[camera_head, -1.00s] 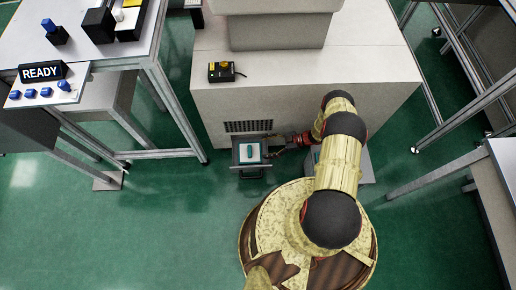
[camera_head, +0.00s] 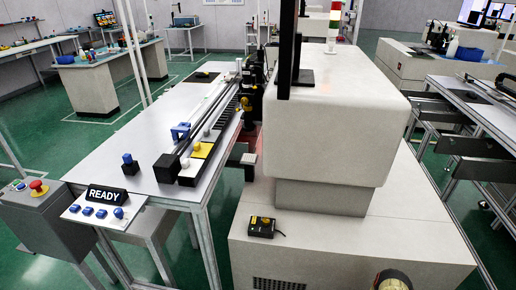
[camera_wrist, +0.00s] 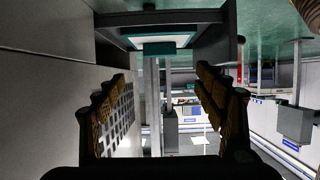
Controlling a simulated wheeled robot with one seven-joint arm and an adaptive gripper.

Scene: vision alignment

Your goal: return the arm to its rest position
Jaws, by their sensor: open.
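My gripper (camera_wrist: 163,82) shows in the wrist view with its two dark, gold-patterned fingers spread wide apart. Nothing is held between them. A dark-framed tray (camera_wrist: 228,40) with a bright panel and a teal part lies at the top of that view, beyond the fingertips and apart from them. In the head view, only a rounded piece of my arm (camera_head: 392,281) shows at the bottom edge; my gripper is out of that view.
A pale machine (camera_head: 335,110) stands in the middle of the head view, with a small black-and-yellow box (camera_head: 262,228) on its ledge. Its grille (camera_wrist: 118,118) is close to the left finger. A worktable (camera_head: 140,150) and a READY sign (camera_head: 107,195) stand at left.

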